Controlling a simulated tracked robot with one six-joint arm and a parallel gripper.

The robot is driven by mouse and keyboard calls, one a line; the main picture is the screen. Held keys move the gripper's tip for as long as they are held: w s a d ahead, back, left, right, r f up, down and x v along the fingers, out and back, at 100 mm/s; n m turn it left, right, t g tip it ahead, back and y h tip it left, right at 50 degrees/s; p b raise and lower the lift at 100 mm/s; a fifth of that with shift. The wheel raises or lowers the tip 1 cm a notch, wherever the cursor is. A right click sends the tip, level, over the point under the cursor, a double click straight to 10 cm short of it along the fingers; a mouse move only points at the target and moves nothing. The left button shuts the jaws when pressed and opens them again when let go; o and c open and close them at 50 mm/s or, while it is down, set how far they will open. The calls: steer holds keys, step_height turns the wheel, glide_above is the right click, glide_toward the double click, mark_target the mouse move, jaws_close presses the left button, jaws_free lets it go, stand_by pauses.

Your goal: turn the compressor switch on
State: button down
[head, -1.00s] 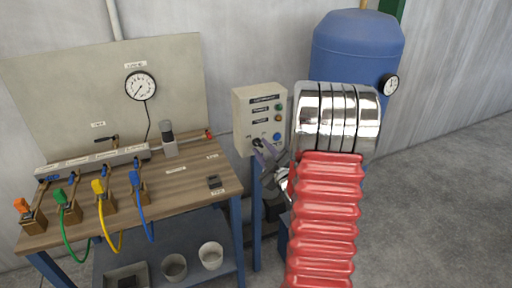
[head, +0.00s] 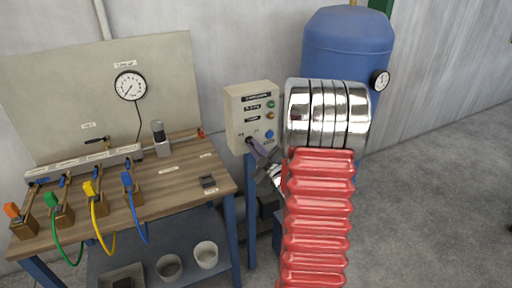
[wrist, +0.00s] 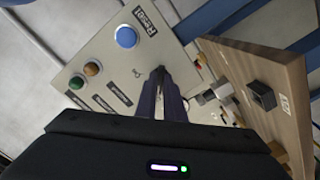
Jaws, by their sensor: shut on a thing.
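The beige compressor control box (head: 237,115) stands right of the workbench, with labels, a green and an orange lamp and a blue button on its front. My gripper (head: 250,144) reaches the lower left part of this front. It is shut on the compressor switch, and the fingers mostly hide it. In the wrist view, my gripper (wrist: 160,80) has its fingers close together at the panel (wrist: 105,55), beside the blue button (wrist: 126,37). Which way the switch is turned cannot be seen.
A wooden workbench (head: 185,185) with a manifold, coloured hoses and a gauge (head: 130,86) stands to the left. A blue tank (head: 345,50) with a gauge (head: 379,80) stands behind my arm. Bare floor (head: 440,190) lies to the right.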

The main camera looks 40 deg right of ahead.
steer(key=shift+m, duration=0.4)
steer(key=m, duration=0.3)
steer(key=shift+a, duration=0.1)
steer(key=shift+m, duration=7.1)
steer(key=c, duration=1.9)
jaws_free()
steer(key=shift+o, duration=0.2)
